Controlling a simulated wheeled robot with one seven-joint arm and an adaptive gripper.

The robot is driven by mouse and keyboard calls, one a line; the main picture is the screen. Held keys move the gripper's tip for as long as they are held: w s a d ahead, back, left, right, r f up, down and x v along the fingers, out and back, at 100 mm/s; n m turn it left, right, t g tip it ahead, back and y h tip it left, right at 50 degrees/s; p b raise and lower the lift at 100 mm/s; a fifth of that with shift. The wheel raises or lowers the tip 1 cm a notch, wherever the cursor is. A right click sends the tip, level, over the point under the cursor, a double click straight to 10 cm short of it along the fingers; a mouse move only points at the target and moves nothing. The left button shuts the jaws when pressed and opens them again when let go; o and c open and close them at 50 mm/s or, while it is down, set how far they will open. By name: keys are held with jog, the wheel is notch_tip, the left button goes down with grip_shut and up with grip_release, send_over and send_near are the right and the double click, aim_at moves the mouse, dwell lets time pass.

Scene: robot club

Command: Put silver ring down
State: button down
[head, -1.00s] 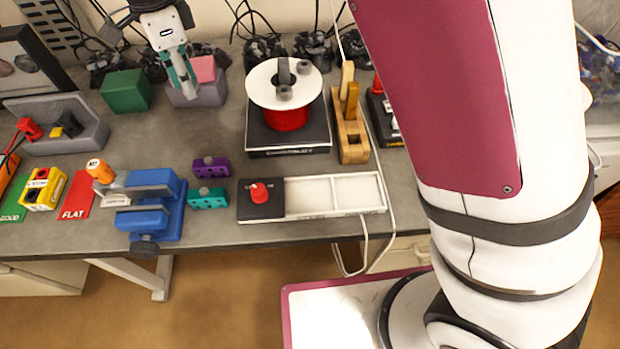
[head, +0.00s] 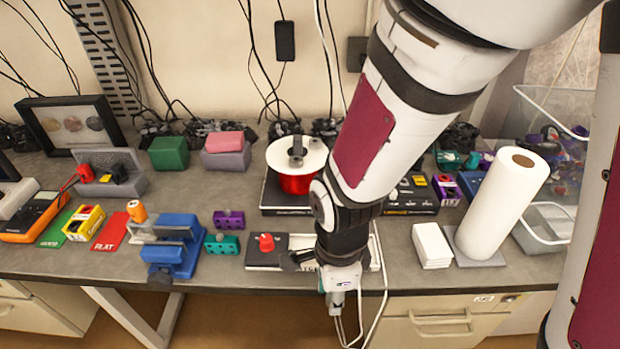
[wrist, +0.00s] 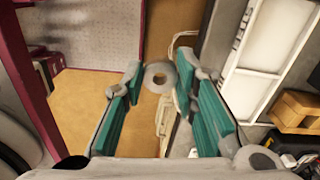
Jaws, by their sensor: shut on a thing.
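The silver ring (wrist: 160,77) is a small grey ring with a round hole, between the fingertips of my gripper (wrist: 157,79) in the wrist view. The teal-padded fingers are shut on it. In the head view my gripper (head: 338,303) hangs at the table's front edge, in front of the white tray (head: 376,252). The ring cannot be made out there. In the wrist view the tray (wrist: 262,50) lies to the right of the ring, and brown floor shows behind the ring.
A dark block with a red knob (head: 266,243) stands at the tray's left. A white-topped red spool (head: 296,183) stands behind. A blue vise (head: 174,243) is at left; a paper towel roll (head: 502,205) and white stack (head: 432,245) are at right. A white cable (head: 383,290) hangs over the edge.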

jog(key=shift+s+d+f, duration=0.1)
jog(key=shift+s+d, duration=0.05)
jog(key=shift+w+f+b, duration=0.1)
jog(key=shift+w+b, duration=0.2)
jog(key=shift+b, duration=0.2)
jog(key=b, duration=0.3)
send_over(308, 244)
jog(key=s, duration=0.2)
jog(key=shift+f, duration=2.35)
jog(key=shift+f, duration=0.15)
jog(key=c, duration=1.6)
grip_release()
jog(key=shift+o, duration=0.2)
